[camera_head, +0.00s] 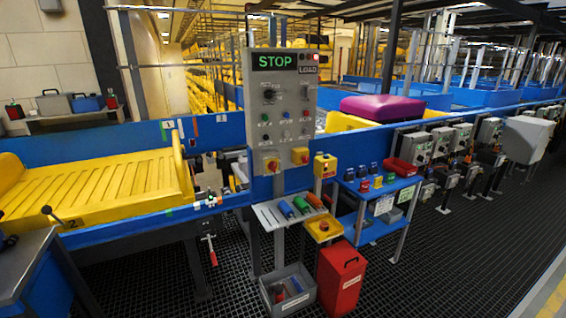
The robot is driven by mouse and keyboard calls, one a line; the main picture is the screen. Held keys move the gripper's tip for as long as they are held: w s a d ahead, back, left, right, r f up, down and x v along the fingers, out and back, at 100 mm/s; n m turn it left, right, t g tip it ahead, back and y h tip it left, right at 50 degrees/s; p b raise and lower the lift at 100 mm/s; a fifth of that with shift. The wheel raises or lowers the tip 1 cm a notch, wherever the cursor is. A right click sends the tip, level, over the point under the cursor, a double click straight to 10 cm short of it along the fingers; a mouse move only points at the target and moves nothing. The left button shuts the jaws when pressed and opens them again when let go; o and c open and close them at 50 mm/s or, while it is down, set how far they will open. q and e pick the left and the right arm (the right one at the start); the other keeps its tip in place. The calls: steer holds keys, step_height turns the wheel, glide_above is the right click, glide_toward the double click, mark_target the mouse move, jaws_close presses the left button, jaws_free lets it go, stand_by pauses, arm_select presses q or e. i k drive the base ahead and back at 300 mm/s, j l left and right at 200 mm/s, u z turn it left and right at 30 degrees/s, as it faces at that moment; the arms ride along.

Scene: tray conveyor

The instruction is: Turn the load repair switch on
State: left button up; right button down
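A grey control panel (282,105) stands upright on a post near the middle of the view. A display reading STOP (273,62) is at its top, with a small sign reading LOAD (308,70) at the top right. Small dark switches and coloured buttons sit on its face. Two red-and-yellow rotary switches, a left one (271,164) and a right one (301,156), are at its bottom edge. The small labels are too blurred to read, so I cannot tell which one is the load repair switch or its position. Neither of my grippers is in view.
A yellow tray (95,185) lies on the blue conveyor at left. Below the panel are a tool shelf (268,214), a grey bin (270,300) and a red container (341,278). A blue cart (385,229) stands to the right. Dark grated floor (440,270) is open at front right.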

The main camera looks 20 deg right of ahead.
mark_target(271, 165)
steer(key=i+l, duration=0.15)
steer(key=l, duration=0.3)
steer(key=i+l+u, duration=0.1)
steer(key=l, duration=0.35)
steer(key=i+l, duration=0.15)
steer(key=l, duration=0.3)
steer(key=i+l, duration=0.15)
steer(key=l, duration=0.3)
steer(key=i+l+u, duration=0.1)
steer(key=l, duration=0.4)
steer(key=i+l, duration=0.15)
steer(key=l, duration=0.3)
steer(key=i+l+u, duration=0.1)
steer(key=l, duration=0.35)
